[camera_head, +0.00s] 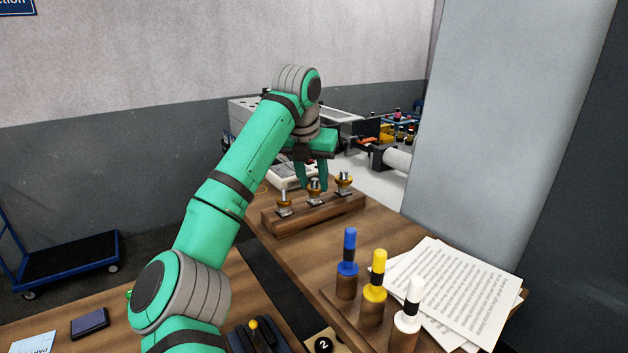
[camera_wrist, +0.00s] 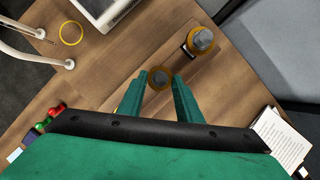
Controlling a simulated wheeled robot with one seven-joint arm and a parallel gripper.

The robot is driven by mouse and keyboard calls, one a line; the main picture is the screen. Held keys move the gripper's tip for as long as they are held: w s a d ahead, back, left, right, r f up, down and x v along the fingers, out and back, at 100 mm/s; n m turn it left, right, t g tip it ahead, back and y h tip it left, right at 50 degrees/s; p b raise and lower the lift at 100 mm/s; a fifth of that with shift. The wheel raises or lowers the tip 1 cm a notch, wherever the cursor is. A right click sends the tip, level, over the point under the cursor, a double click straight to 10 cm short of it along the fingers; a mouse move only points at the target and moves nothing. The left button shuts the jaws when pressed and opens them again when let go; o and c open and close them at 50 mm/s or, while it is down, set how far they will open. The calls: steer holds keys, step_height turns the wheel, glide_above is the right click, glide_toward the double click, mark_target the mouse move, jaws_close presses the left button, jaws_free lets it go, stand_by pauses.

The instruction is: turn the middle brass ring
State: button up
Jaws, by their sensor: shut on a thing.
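Three brass rings sit on metal posts along a wooden block (camera_head: 300,221) on the table. The middle brass ring (camera_head: 314,186) is at my gripper (camera_head: 312,178), which points down at it from above. In the wrist view my gripper (camera_wrist: 163,88) has its two green fingers on either side of the middle ring (camera_wrist: 159,78), shut on it. The ring is still around its post. The left brass ring (camera_head: 284,204) and the right brass ring (camera_head: 344,180) stand free on their posts. The right ring also shows in the wrist view (camera_wrist: 201,39); the left one is mostly hidden there.
Blue (camera_head: 348,250), yellow (camera_head: 376,275) and white (camera_head: 410,310) handled tools stand in a wooden rack nearer me. Printed papers (camera_head: 465,290) lie right of them. A grey partition (camera_head: 500,120) rises at the right. A thin yellow ring (camera_wrist: 71,33) lies on the table.

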steer(key=shift+m+h, duration=0.3)
steer(key=shift+m, duration=0.5)
steer(key=shift+w+a+m+g+h, duration=0.15)
steer(key=shift+m+g+h, duration=0.25)
steer(key=shift+m, duration=1)
steer(key=o, duration=1.1)
steer(key=shift+c, duration=0.2)
steer(key=shift+r, duration=0.15)
